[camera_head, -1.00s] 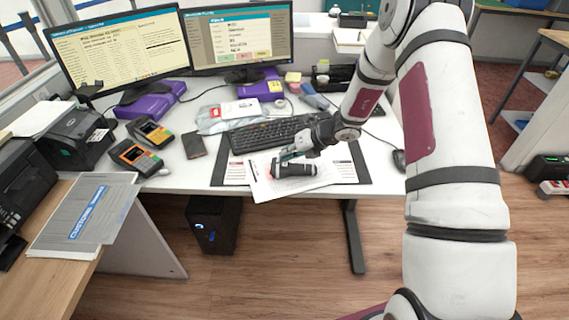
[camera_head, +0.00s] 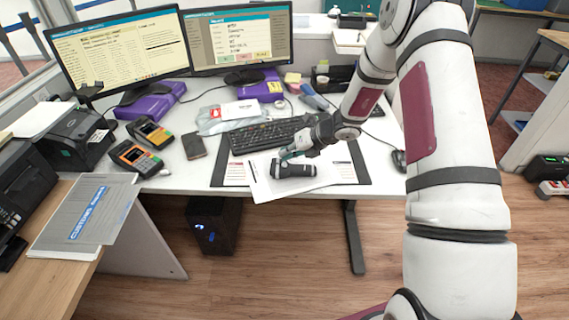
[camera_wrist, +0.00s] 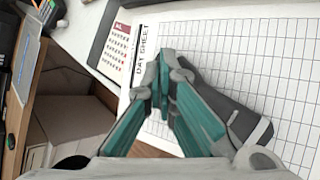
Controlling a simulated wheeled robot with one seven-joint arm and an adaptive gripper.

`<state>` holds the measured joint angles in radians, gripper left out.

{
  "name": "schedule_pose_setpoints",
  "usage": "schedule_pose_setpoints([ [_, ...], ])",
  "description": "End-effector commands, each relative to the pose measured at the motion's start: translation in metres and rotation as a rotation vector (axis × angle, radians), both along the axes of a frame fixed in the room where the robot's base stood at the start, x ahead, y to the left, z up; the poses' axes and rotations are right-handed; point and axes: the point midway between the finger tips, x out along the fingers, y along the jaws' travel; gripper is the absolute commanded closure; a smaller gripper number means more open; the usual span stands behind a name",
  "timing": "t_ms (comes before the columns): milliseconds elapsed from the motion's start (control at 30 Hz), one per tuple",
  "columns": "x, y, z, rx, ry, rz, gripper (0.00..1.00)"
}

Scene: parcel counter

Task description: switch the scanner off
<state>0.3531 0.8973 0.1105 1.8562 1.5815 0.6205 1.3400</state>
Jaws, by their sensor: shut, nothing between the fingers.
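The scanner (camera_head: 294,170) is a dark handheld cylinder lying on its side on a white printed sheet (camera_head: 264,189) on the desk. Its wider head points left in the head view, and no red glow shows there. My gripper (camera_head: 287,154) is shut and empty, just above and behind the scanner. In the wrist view my teal fingertips (camera_wrist: 162,72) are together beside the dark scanner body (camera_wrist: 222,103), which is partly hidden behind the right finger. I cannot tell whether they touch it. The scanner's switch is not clear in either view.
A black keyboard (camera_head: 265,135) lies behind the scanner, and a mouse (camera_head: 399,159) is to the right. Two card terminals (camera_head: 136,157) and a phone (camera_head: 194,145) stand left. Two monitors (camera_head: 243,36) are at the back.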

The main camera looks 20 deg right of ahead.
Motion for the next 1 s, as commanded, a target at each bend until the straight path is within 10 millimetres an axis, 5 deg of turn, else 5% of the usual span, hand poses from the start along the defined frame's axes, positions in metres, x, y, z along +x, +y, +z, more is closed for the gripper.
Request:
schedule_pose_setpoints([
  [467,0.000,0.000,0.009,0.000,0.000,0.000,1.00],
  [1000,-0.001,0.000,0.057,-0.001,-0.001,0.001,1.00],
])
